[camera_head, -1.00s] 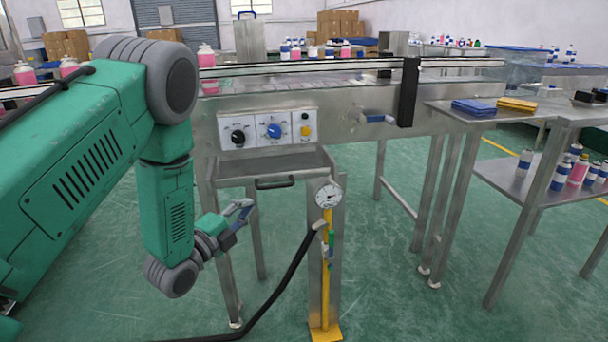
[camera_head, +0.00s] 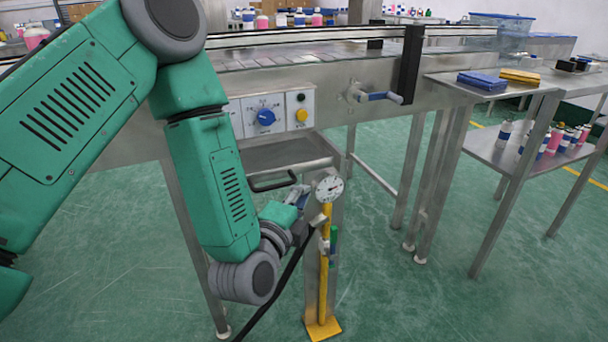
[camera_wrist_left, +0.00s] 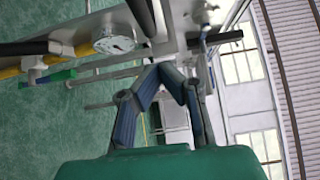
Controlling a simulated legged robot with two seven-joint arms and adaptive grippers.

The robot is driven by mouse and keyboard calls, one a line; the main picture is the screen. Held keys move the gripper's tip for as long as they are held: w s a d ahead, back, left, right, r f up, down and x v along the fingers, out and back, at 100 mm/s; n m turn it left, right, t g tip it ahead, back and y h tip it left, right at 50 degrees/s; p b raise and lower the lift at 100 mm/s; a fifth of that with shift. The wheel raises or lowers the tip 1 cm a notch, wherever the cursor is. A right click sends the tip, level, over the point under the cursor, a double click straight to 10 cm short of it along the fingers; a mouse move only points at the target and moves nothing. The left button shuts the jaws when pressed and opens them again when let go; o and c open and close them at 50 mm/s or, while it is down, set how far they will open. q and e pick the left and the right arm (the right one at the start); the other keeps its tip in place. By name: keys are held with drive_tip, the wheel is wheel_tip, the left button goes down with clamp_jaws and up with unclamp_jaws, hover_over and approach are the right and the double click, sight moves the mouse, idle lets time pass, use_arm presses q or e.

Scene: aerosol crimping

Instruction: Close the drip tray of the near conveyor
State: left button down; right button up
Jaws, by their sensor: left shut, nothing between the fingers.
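The drip tray (camera_head: 285,150) is a shallow metal tray that sticks out from under the near conveyor (camera_head: 340,85), below its control panel. Its dark bar handle (camera_head: 272,184) is on the front edge. My left gripper (camera_head: 304,192) is shut and empty, just right of the handle and in front of the gauge post; I cannot tell whether it touches either. In the left wrist view, the finger tips (camera_wrist_left: 172,68) meet, with nothing between them. My arm hides the left part of the tray's surroundings. My right gripper is out of view.
A round gauge (camera_head: 330,188) on a post with a yellow pipe (camera_head: 323,270) and black hose (camera_head: 275,290) stands close to my left gripper. A blue-handled valve (camera_head: 380,96) juts from the conveyor side. A side table (camera_head: 440,84) stands at the right.

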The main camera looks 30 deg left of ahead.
sight(286, 158)
use_arm(q)
drive_tip(key=w+a, duration=0.1)
drive_tip(key=w+a+b, duration=0.1)
drive_tip(key=w, duration=0.1)
drive_tip(key=w+a, duration=0.1)
drive_tip(key=shift+w+a+f, duration=0.15)
drive_tip(key=shift+w+f, duration=0.15)
drive_tip(key=shift+w, duration=0.05)
drive_tip(key=shift+w+r+b, duration=0.35)
drive_tip(key=shift+w+b, duration=0.2)
drive_tip(key=shift+w, duration=0.15)
drive_tip(key=shift+w+a+f, duration=0.1)
drive_tip(key=shift+a+f, duration=0.05)
drive_tip(key=shift+a, duration=0.45)
drive_tip(key=w+a+p, duration=0.2)
drive_tip(key=w+a, duration=0.4)
drive_tip(key=shift+a, duration=0.35)
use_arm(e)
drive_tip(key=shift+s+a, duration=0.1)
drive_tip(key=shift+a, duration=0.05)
